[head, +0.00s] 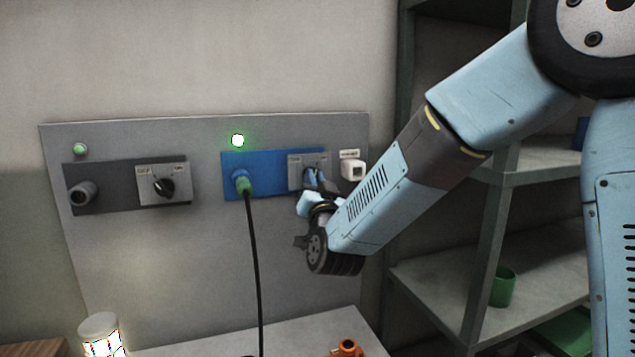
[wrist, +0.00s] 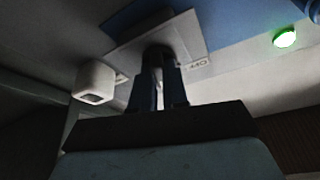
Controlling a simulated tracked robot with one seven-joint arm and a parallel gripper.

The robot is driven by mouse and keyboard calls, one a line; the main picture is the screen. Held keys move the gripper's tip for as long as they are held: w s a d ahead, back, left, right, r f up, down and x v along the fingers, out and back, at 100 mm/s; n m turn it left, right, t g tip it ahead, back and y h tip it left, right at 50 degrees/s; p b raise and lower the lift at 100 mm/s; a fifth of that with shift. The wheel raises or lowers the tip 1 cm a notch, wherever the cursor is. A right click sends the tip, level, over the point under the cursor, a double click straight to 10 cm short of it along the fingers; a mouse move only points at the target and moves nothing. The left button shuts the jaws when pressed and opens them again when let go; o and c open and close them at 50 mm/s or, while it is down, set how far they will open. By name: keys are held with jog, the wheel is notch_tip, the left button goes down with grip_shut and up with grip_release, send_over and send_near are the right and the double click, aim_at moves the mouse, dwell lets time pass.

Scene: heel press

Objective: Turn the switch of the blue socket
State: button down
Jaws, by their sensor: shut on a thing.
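The blue socket (head: 267,172) is on the grey wall panel, with a green plug (head: 242,184) and black cable in its left part. Its switch plate (head: 295,173) is at its right end. My gripper (head: 312,178) is at this plate and covers the switch knob in the head view. In the wrist view my gripper's fingers (wrist: 164,85) are shut on the dark switch knob (wrist: 159,51), on the grey plate (wrist: 190,45) with an "OFF" label to the right. The knob's exact angle is hard to tell. A green lamp (head: 237,140) above the blue socket is lit; it also shows in the wrist view (wrist: 285,38).
A dark grey socket (head: 113,190) with its own black switch (head: 164,186) is at left, under a dim green lamp (head: 80,149). A small white box (head: 353,170) sits close right of my gripper. Shelves with a green mug (head: 503,287) stand at right.

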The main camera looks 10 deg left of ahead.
jog(key=shift+w+d+r+m+t+h, duration=0.15)
jog(key=shift+m+h, duration=0.4)
jog(key=shift+m, duration=0.6)
jog(key=shift+a+r+m+t+h, duration=0.15)
jog(key=shift+m+h, duration=0.4)
jog(key=shift+m, duration=0.6)
jog(key=shift+d, duration=0.15)
jog(key=c, duration=1.5)
grip_release()
jog(key=shift+w, duration=0.1)
jog(key=o, duration=0.4)
jog(key=shift+f, duration=0.15)
jog(key=shift+c, duration=0.2)
jog(key=v, duration=1.4)
